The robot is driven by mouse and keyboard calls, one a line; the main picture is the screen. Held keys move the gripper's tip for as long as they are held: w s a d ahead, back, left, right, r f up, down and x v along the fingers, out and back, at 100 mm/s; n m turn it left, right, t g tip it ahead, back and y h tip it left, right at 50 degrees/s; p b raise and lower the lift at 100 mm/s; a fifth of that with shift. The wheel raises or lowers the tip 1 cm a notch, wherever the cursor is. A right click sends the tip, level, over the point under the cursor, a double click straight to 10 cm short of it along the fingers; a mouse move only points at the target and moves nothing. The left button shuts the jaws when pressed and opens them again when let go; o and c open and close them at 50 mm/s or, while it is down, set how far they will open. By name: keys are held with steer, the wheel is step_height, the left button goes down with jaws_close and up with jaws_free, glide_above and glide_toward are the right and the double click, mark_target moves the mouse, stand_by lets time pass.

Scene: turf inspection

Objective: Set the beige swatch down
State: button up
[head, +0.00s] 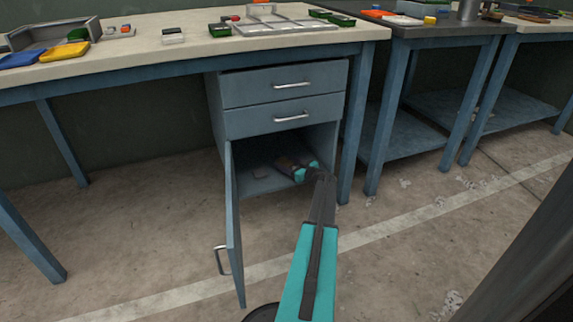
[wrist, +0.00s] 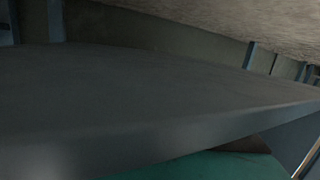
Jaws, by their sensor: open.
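My gripper (head: 281,162) reaches into the open lower cupboard (head: 262,190) under the bench in the head view. It is open, though its fingertips are small and dark there. A small flat greyish piece (head: 260,174) lies on the cupboard floor just left of the gripper and looks apart from it. It may be the beige swatch, but shade hides its colour. No swatch can be made out in the wrist view, where a large dark grey surface (wrist: 140,100) fills most of the picture.
The cupboard door (head: 234,225) stands open on the left, below two shut drawers (head: 285,100). The bench top (head: 150,50) above holds a yellow piece (head: 65,52), a blue piece (head: 22,60) and a green box (head: 220,30).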

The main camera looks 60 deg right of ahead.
steer(key=shift+r, duration=0.2)
steer(key=p+v, duration=0.3)
steer(key=v, duration=0.7)
steer(key=shift+s+a+p, duration=0.1)
steer(key=shift+s+p, duration=0.25)
steer(key=shift+s, duration=0.05)
steer(key=shift+s+a+r, duration=0.1)
steer(key=shift+s+a, duration=0.05)
steer(key=shift+s, duration=0.4)
steer(key=shift+s, duration=0.15)
